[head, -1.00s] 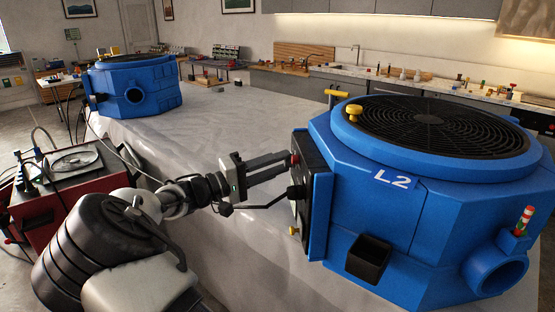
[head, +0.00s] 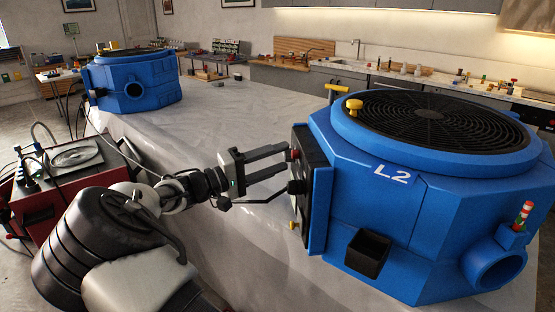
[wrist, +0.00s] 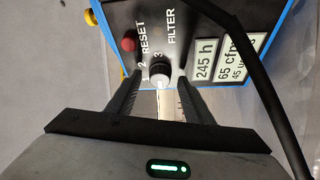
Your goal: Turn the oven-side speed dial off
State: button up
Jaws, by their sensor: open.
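The blue unit marked L2 (head: 393,175) stands on the right of the covered table in the head view. Its black control panel (head: 313,175) faces my arm at left. In the wrist view the panel carries a black dial (wrist: 158,71) with a pale front part, the numbers 2 and 3 close by, and a red button (wrist: 129,44) marked RESET. My gripper (head: 287,160) is open, its fingers pointing at the panel. In the wrist view my gripper (wrist: 159,88) has its fingertips on either side of the dial's near end; contact cannot be told.
A second blue unit (head: 135,82) stands at the table's far left end. A yellow knob (head: 354,105) sits on top of L2, and a black box (head: 368,253) juts from its front. A red machine (head: 60,180) stands at left. The table middle is clear.

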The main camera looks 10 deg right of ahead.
jog(key=v, duration=1.7)
jog(key=shift+f, duration=0.1)
